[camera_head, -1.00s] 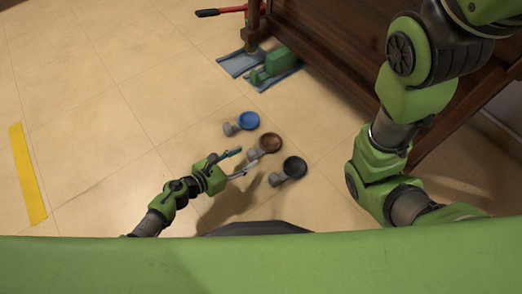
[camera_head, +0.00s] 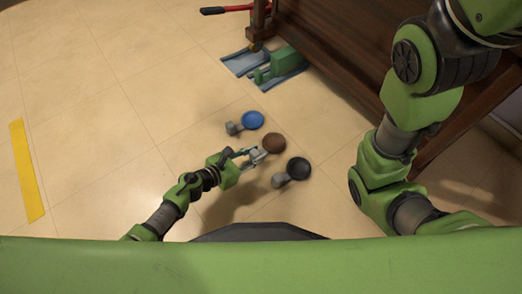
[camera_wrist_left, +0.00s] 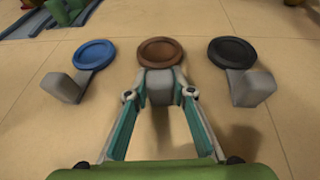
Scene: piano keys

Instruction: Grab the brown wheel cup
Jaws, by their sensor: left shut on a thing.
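The brown wheel cup (camera_head: 274,142) lies on the tiled floor between a blue one and a black one. It has a round brown disc and a grey block on its near side. In the left wrist view the brown disc (camera_wrist_left: 161,52) is at the top middle. My left gripper (camera_head: 250,155) is shut on the grey block (camera_wrist_left: 160,88) of the brown wheel cup, with a finger on each side. It also shows in the left wrist view (camera_wrist_left: 159,93). My right gripper is not in view.
The blue wheel cup (camera_head: 252,120) and the black wheel cup (camera_head: 298,168) stand close on either side. A green object (camera_head: 277,66) on blue-grey strips and a dark wooden piano (camera_head: 330,40) are farther back. The floor to the left is clear, with a yellow strip (camera_head: 27,172).

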